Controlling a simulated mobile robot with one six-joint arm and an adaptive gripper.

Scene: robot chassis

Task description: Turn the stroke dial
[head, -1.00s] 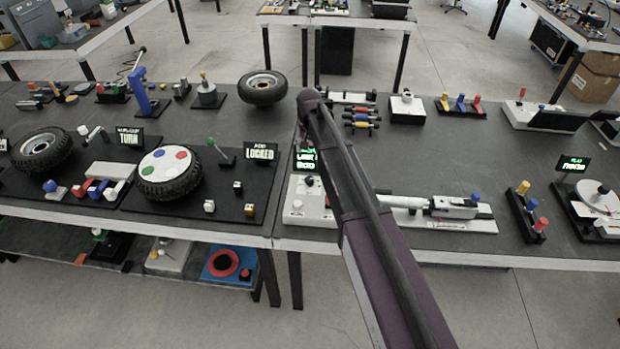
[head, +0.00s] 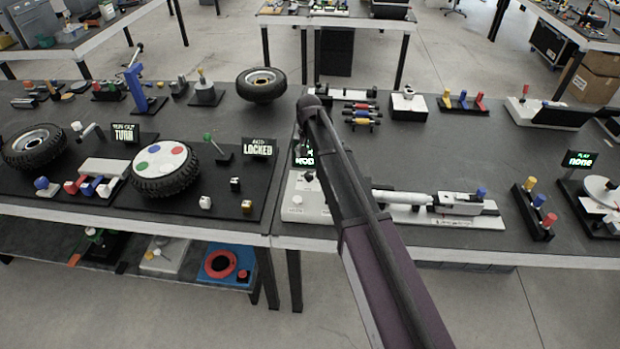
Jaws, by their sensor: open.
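A white box (head: 298,207) stands near the table's front edge, partly hidden by my arm. It bears a white round button (head: 297,199) and a small dark knob (head: 308,176), which may be the stroke dial; I cannot tell for sure. A small display with green text (head: 303,155) stands behind it, largely covered by my arm and unreadable. To its right lies a white cylinder-like mechanism (head: 405,197) with a blue knob (head: 481,192) on its end block. My arm reaches over the box from the lower right. My gripper does not show.
Left are a tyre with coloured discs (head: 165,171), a display reading LOCKED (head: 258,147) and small cubes. Behind are a tyre (head: 262,85) and a rack of coloured handles (head: 361,113). Right is a peg stand (head: 535,210). The table's middle right is bare.

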